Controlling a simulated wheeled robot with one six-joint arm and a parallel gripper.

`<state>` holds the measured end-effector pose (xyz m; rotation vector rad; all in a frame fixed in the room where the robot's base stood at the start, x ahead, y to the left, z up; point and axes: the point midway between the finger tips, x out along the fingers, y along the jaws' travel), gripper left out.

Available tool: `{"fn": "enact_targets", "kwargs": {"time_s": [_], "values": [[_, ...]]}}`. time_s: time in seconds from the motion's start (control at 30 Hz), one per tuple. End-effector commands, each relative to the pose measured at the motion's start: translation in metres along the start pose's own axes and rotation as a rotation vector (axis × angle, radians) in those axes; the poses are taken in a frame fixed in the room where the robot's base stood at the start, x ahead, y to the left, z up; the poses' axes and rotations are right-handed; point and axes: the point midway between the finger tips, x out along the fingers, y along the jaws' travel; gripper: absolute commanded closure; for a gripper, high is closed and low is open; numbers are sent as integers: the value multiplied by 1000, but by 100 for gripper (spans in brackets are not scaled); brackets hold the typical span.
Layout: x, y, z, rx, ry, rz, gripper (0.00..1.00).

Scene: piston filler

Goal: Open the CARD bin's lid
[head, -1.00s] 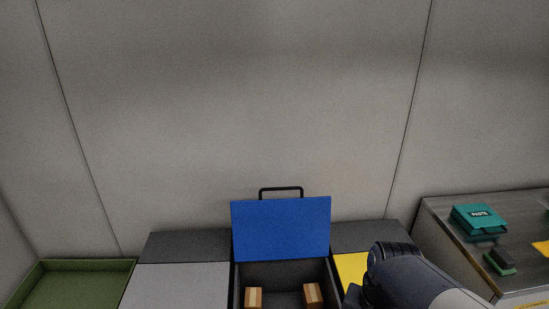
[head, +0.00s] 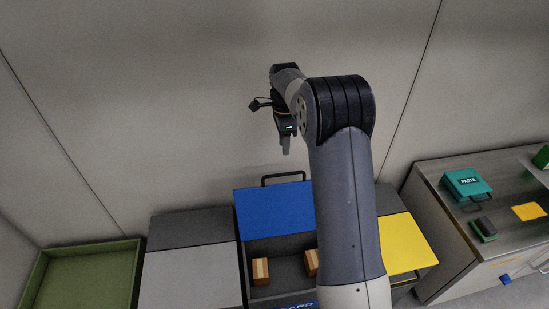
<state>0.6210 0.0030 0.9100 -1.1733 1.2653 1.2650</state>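The CARD bin (head: 285,306) stands in the middle of the row, and its front label is partly cut off by the picture's lower edge. Its blue lid (head: 272,212) stands raised at the back, with a black handle (head: 284,178) along its top edge. Two small cardboard boxes lie inside, a left one (head: 260,271) and a right one (head: 310,262) partly behind my arm. My gripper (head: 286,150) is above the lid and handle in the picture, apart from them and pointing down. Its fingers are too small to tell whether they are open.
A grey-lidded bin (head: 188,275) is left of the CARD bin, and a yellow-lidded bin (head: 408,245) is right. A green tray (head: 85,280) is far left. A steel counter (head: 425,170) at right holds a teal PASTE case (head: 464,183). A wall stands behind.

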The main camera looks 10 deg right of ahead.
Motion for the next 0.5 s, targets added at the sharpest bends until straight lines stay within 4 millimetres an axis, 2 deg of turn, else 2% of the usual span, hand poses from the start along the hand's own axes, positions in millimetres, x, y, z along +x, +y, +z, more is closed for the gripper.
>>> {"fn": "enact_targets", "kwargs": {"time_s": [0.17,0.5], "values": [[23,1,0,2,0,5,68],[85,1,0,0,0,4,68]]}}
